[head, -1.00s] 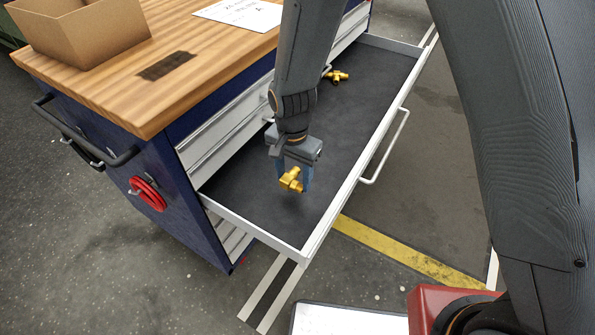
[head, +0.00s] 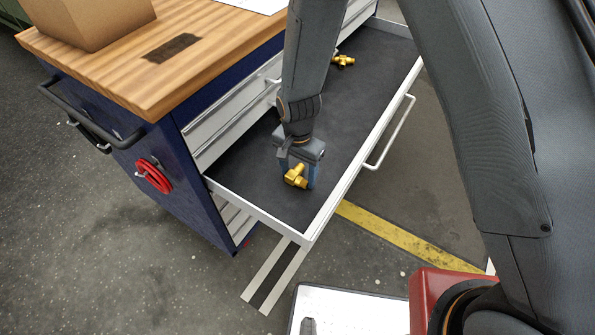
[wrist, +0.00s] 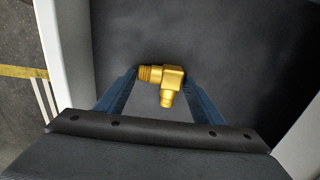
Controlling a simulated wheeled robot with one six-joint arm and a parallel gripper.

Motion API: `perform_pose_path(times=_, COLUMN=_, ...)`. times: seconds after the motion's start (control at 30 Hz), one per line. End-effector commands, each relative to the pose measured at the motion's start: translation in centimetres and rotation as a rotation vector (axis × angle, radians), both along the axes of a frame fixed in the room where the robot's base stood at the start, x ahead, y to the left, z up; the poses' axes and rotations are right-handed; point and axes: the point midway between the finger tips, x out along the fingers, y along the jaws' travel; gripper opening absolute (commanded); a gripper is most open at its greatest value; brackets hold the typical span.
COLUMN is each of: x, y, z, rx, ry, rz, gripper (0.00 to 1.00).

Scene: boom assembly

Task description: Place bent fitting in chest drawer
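The bent fitting (head: 296,176) is a brass-coloured elbow with threaded ends. My gripper (head: 298,176) points down inside the open chest drawer (head: 345,178), near its front corner, with its blue fingers on either side of the fitting. The wrist view shows the fitting (wrist: 167,79) spanning the gap between the fingertips of my gripper (wrist: 160,76), which appear shut on it. It is low over the dark drawer floor; I cannot tell whether it touches it.
Another brass fitting (head: 344,61) lies farther back in the drawer. The blue chest has a wooden top (head: 110,75) bearing a cardboard box (head: 95,18). A red coil (head: 153,177) hangs on its side. The drawer floor between the two fittings is clear.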

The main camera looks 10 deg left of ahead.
Motion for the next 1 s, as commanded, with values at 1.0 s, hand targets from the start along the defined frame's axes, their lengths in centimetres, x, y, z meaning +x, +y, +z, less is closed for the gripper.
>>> perform_pose_path(times=1.0, x=0.1, y=0.1, z=9.3, rx=0.002, ry=-0.003, rz=0.0, gripper=0.72)
